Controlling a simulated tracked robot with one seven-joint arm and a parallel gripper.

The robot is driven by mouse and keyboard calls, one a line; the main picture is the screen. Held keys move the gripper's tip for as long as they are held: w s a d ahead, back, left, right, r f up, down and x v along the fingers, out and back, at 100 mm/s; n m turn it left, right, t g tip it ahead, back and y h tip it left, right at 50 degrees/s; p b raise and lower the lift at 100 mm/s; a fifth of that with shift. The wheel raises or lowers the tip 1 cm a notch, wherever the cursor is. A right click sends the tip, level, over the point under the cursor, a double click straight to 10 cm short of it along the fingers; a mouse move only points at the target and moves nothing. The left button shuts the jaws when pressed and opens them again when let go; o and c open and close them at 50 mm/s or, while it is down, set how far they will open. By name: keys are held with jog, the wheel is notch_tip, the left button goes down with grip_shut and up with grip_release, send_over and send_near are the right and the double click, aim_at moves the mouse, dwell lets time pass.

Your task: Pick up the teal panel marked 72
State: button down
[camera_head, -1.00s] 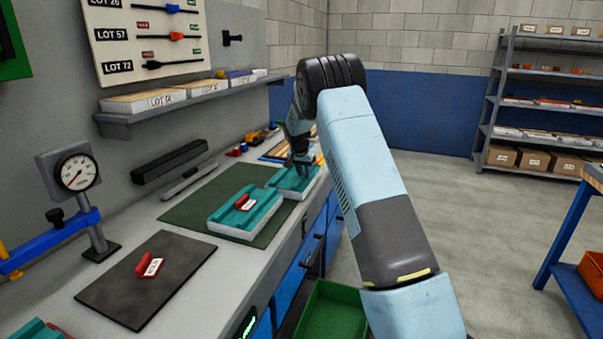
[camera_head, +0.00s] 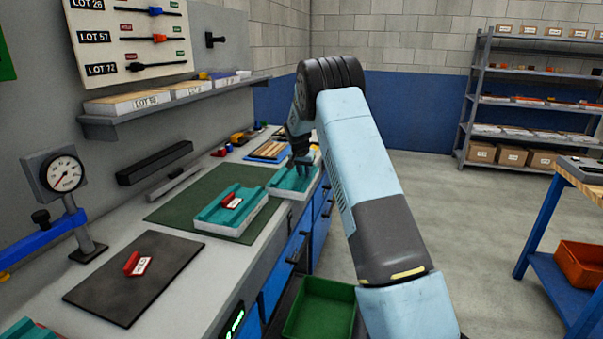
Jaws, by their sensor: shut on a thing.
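A teal-topped panel (camera_head: 284,181) with a white lower layer is at the far right part of the green mat, by the bench's front edge. My gripper (camera_head: 303,165) is shut on it from above; my arm hides part of the panel and the fingertips. I cannot read a number on this panel. A second teal panel (camera_head: 218,213) with a white lower layer lies on the green mat (camera_head: 178,209), nearer to me. It bears a red tag with a white label (camera_head: 232,200), too small to read.
A dark mat (camera_head: 100,287) with another red tag (camera_head: 137,264) lies nearer on the bench. A dial gauge stand (camera_head: 66,180) stands at left. A green bin (camera_head: 322,309) sits below the bench's front. A blue cart with an orange bin (camera_head: 580,268) stands at right.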

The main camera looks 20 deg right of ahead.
jog(key=c, duration=0.8)
grip_release()
jog(key=shift+a, duration=0.1)
jog(key=shift+c, duration=0.2)
jog(key=shift+r, duration=0.15)
jog(key=v, duration=1.3)
jog(key=shift+s+r, duration=0.15)
